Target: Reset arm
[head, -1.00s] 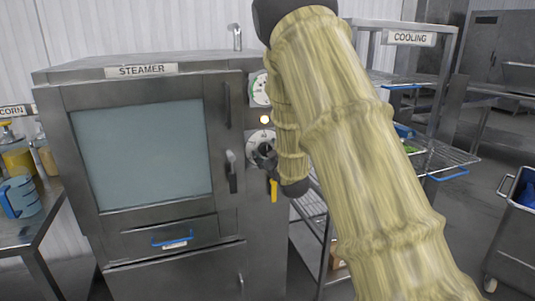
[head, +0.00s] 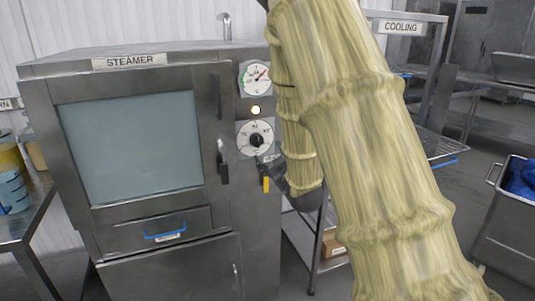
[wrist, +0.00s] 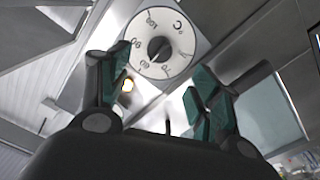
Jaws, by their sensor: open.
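My gripper (wrist: 160,95) is open and empty in the wrist view, with its two green-padded fingers apart. The steamer's round white dial (wrist: 177,22) with a black knob lies beyond the fingers, and no finger appears to touch it. In the head view the dial (head: 245,146) is uncovered on the steamer (head: 150,226). My arm, in a pale yellow sleeve, fills the middle right of the head view. The gripper is mostly hidden there, to the lower right of the dial. The steamer's door is shut.
A round gauge (head: 250,70) and a small lit lamp (head: 256,110) sit above the dial. A cooling rack (head: 440,150) stands behind my arm. A grey bin (head: 497,238) is at right, and a table (head: 30,221) with containers at left.

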